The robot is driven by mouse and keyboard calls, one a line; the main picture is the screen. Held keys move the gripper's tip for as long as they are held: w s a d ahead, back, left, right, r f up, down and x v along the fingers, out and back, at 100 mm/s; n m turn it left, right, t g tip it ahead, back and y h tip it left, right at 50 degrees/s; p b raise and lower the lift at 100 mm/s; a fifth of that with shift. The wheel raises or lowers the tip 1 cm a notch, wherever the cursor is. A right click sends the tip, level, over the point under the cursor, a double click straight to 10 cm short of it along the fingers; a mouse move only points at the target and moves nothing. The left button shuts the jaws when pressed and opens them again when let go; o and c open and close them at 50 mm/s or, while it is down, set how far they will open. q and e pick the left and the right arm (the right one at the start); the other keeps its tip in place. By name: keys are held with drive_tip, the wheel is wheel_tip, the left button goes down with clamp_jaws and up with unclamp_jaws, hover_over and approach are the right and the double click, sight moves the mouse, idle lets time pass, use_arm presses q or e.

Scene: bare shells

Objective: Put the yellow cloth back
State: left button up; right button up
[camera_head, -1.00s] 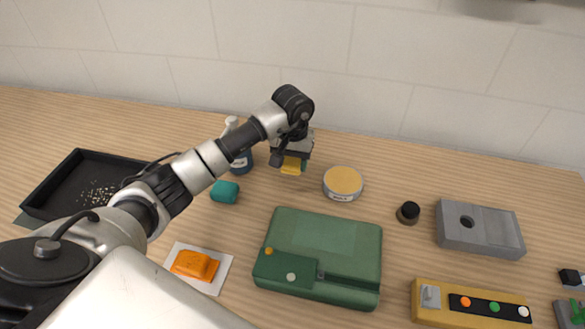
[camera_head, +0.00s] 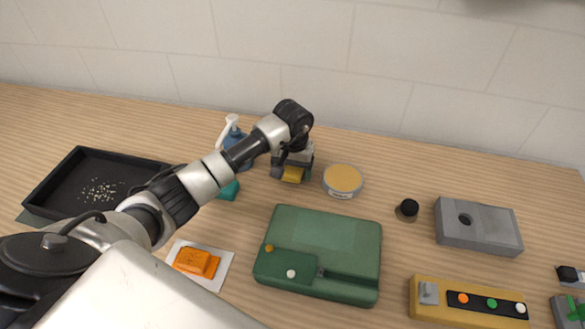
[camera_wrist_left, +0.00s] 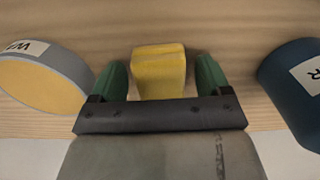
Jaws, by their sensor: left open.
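The yellow cloth (camera_head: 292,175) is a small folded block on the table, between a round tin and a blue bottle. In the left wrist view the yellow cloth (camera_wrist_left: 158,72) lies between the two green fingertips, with a thin gap on each side. My left gripper (camera_head: 290,170) is open and low over the cloth, its fingers around it; in the left wrist view the gripper (camera_wrist_left: 160,78) shows no contact. My right gripper is in neither view.
The tin (camera_head: 342,181) with a yellow top is close on the right, the blue spray bottle (camera_head: 236,148) on the left. A teal block (camera_head: 229,190), orange cloth (camera_head: 196,263), green case (camera_head: 318,252), black tray (camera_head: 62,190) and grey box (camera_head: 478,227) stand around. The back wall limits room behind.

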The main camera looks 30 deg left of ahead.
sight(293, 168)
use_arm(q)
drive_tip(key=shift+r, duration=0.6)
wheel_tip(293, 168, up, 11)
drive_tip(key=b, duration=0.2)
